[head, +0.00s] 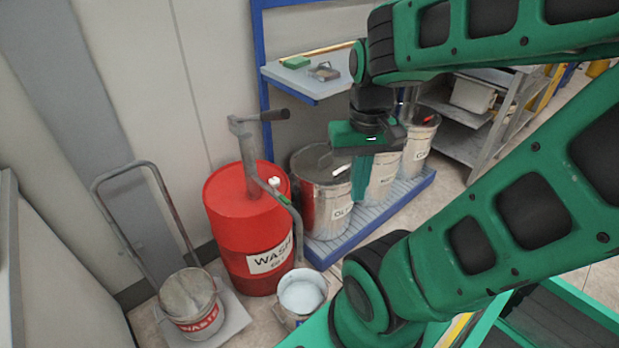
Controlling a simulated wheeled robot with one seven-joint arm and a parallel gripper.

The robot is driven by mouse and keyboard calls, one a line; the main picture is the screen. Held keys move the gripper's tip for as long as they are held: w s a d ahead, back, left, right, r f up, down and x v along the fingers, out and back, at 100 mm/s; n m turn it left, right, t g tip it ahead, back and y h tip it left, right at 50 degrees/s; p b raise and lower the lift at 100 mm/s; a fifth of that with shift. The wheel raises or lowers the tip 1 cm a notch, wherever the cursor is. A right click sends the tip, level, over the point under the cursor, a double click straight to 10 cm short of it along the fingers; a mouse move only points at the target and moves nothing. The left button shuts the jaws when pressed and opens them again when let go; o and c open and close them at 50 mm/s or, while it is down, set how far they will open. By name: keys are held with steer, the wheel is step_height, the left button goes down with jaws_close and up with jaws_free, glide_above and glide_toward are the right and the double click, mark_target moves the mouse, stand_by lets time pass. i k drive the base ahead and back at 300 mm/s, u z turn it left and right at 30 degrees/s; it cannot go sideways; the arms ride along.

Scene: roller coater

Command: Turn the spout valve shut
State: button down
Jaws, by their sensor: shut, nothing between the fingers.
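A red drum (235,235) marked WASH stands at left centre with a grey crank pump (248,150) on top. A curved grey spout (285,205) runs from the pump down toward an open pail (301,295) holding pale liquid. A small white knob (274,181) sits at the upper part of the spout; it may be the spout valve, but it is too small to tell its setting. My gripper (361,196) is shut and empty. It points down in front of the metal drums, to the right of the spout and apart from it in the picture.
Several metal drums (318,178) stand on a blue pallet (395,212) behind my gripper. A blue-framed shelf (300,82) stands behind. My arm covers the right side.

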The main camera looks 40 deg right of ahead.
mark_target(281, 196)
steer(key=z, duration=0.25)
steer(key=i, duration=0.35)
steer(key=u, duration=0.6)
steer(key=k, duration=1.45)
steer(key=z, duration=0.95)
steer(key=i, duration=1)
steer(key=u, duration=0.05)
